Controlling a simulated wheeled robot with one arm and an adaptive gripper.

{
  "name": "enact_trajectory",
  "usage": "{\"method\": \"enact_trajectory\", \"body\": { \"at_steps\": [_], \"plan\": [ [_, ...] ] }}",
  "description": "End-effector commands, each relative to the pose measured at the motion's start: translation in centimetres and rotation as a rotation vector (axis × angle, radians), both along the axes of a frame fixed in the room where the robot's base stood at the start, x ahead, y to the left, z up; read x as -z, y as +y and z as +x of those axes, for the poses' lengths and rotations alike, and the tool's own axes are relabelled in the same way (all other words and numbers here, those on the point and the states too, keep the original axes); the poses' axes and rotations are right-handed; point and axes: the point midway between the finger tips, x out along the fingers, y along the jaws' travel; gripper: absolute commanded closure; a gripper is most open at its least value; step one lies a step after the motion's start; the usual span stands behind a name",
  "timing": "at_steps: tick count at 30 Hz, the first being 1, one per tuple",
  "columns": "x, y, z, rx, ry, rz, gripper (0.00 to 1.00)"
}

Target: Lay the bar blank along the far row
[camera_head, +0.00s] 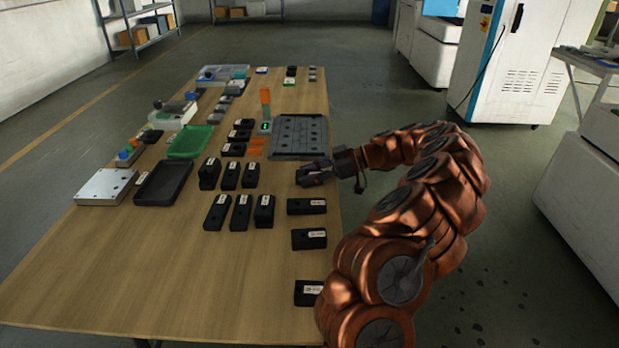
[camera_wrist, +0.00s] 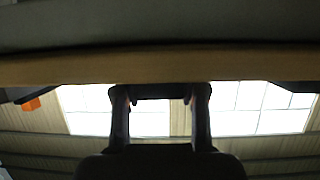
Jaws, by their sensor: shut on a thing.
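My gripper (camera_head: 314,172) is over the right part of the wooden table, just in front of the grey plate with holes. It is shut on a dark block, which I take to be the bar blank (camera_head: 305,180); the fingers partly hide it. In the wrist view, the dark bar (camera_wrist: 152,91) spans between the two fingertips of my gripper (camera_wrist: 160,95). Black labelled blocks stand in a farther row (camera_head: 229,176) and a nearer row (camera_head: 240,212) left of my gripper. I cannot tell whether the held bar touches the table.
More black blocks (camera_head: 309,238) lie along the table's right side. The table's near left (camera_head: 120,270) is clear.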

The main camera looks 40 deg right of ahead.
Motion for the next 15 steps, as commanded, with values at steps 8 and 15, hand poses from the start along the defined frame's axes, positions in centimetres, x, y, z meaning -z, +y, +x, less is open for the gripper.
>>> {"method": "enact_trajectory", "body": {
  "at_steps": [8,15],
  "plan": [
    [-0.06,0.02,0.01,0.000,-0.001,0.001,1.00],
    [-0.43,0.00,0.02,0.001,-0.002,0.000,1.00]
  ]
}}
